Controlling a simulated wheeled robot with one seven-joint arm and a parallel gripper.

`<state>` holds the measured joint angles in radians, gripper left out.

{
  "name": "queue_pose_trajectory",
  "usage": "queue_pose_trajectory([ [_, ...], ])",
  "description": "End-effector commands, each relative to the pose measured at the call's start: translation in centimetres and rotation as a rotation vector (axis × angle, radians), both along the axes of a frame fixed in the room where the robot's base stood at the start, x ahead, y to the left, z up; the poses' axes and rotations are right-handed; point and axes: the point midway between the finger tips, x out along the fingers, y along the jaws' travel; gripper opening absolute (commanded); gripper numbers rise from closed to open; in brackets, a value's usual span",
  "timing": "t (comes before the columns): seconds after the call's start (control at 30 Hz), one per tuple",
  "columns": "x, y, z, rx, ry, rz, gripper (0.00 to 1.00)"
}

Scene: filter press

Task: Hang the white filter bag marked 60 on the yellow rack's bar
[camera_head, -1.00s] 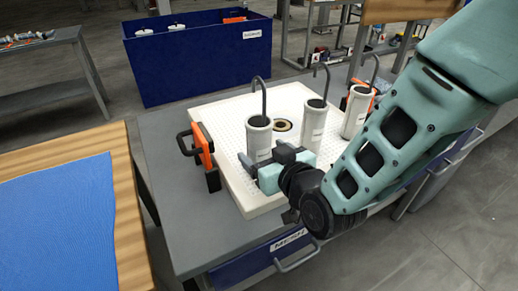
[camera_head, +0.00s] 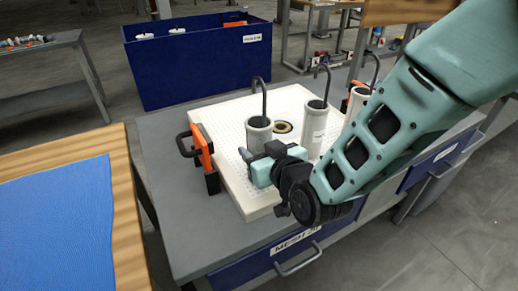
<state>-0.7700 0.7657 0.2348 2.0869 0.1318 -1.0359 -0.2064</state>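No yellow rack or bar shows.
The board has orange-and-black handles (camera_head: 202,158) at its left end and rests on a grey bench (camera_head: 190,225) with blue drawers (camera_head: 270,268). A blue bin (camera_head: 200,60) stands behind. A wooden table with a blue sheet (camera_head: 60,230) is at left.

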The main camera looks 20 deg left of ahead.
Motion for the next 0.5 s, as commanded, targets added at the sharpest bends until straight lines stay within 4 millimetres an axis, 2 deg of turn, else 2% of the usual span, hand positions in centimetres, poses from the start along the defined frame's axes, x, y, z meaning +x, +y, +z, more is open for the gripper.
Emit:
queue_pose_trajectory([
  [0.5,0.0,0.0,2.4,0.001,-0.001,0.0,0.34],
])
